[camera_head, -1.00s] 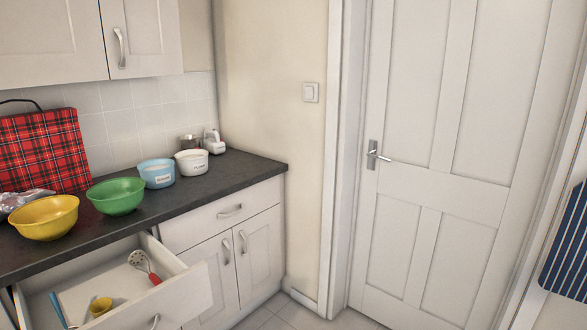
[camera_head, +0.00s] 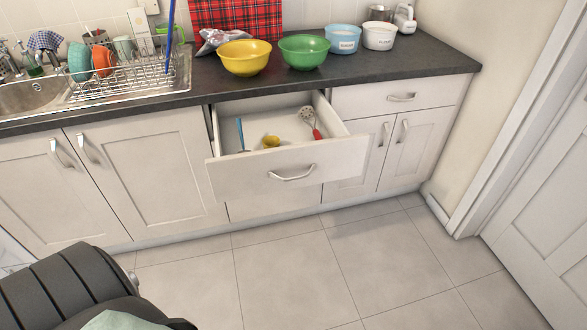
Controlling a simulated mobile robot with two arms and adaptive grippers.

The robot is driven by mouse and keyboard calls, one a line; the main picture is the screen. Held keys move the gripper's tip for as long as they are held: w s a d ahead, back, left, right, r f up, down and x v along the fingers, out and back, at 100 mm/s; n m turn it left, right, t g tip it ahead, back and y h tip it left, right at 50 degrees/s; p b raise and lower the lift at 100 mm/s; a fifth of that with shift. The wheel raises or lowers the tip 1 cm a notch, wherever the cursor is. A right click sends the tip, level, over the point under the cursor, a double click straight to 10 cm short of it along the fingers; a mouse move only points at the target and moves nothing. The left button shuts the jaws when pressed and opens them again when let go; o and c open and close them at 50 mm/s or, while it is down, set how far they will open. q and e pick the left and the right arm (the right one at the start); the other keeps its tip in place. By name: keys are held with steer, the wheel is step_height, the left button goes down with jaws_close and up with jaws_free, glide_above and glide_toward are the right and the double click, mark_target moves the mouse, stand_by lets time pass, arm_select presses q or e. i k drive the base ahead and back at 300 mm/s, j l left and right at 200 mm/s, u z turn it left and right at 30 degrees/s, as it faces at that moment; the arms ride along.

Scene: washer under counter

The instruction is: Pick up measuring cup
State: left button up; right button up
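A small yellow cup-like item (camera_head: 270,141), which looks like the measuring cup, lies inside the open drawer (camera_head: 262,178) under the counter. The drawer front partly hides it. A red-handled slotted utensil (camera_head: 311,122) lies to its right and a blue-handled utensil (camera_head: 241,134) to its left, apart from it. Neither of my grippers is in view.
The dark counter (camera_head: 420,64) holds a yellow bowl (camera_head: 245,57), a green bowl (camera_head: 304,51), two labelled containers and a dish rack (camera_head: 122,78). A dark ribbed object (camera_head: 62,290) fills the lower left. The tiled floor (camera_head: 330,270) before the drawer is clear.

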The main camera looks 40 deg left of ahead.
mark_target(238, 121)
steer(key=u, duration=1.45)
steer(key=i+l+u, duration=0.1)
steer(key=u, duration=0.3)
steer(key=i+l+u, duration=0.1)
steer(key=l+u, duration=0.15)
steer(key=u, duration=0.15)
